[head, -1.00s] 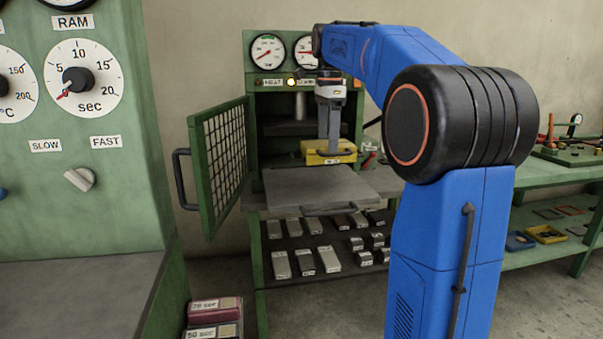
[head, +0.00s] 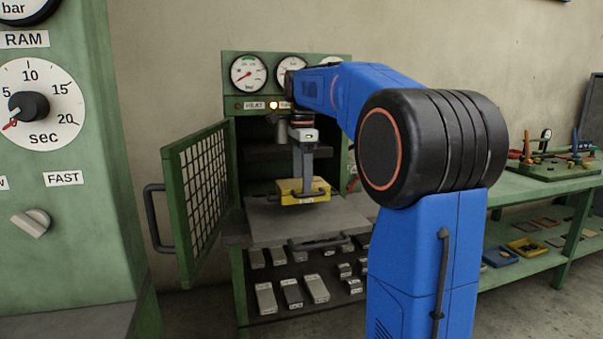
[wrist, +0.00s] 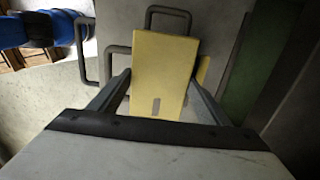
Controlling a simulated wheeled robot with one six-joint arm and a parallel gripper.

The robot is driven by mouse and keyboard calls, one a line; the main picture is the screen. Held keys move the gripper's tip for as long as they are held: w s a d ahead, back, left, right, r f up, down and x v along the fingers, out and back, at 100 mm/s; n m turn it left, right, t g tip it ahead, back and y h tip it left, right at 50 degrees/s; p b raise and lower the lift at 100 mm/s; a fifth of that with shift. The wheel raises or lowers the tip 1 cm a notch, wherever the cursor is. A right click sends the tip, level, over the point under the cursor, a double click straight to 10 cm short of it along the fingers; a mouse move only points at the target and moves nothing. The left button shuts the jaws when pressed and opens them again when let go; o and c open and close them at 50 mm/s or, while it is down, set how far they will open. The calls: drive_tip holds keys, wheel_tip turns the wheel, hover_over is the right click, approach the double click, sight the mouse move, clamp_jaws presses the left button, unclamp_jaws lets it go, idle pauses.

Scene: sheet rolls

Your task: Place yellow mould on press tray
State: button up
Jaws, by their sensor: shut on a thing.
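The yellow mould (head: 291,192) is a flat block held above the grey press tray (head: 280,225) at the mouth of the green press. My gripper (head: 302,178) is shut on it from above. In the wrist view the mould (wrist: 160,70) sits between the two fingers of my gripper (wrist: 158,85), with the grey tray (wrist: 225,60) around it below. A slot shows in the mould's near end. Whether the mould touches the tray or hangs just above it, I cannot tell.
The press's mesh door (head: 205,190) stands open at the left. Several grey blocks (head: 291,292) lie on the shelf under the tray. A green control cabinet (head: 70,230) is close on the left, and a green bench (head: 545,185) stands at the right.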

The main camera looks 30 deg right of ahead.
drive_tip(key=shift+f, duration=2)
drive_tip(key=shift+f, duration=0.1)
drive_tip(key=o, duration=2.1)
wheel_tip(320, 180, up, 12)
drive_tip(key=shift+r, duration=0.1)
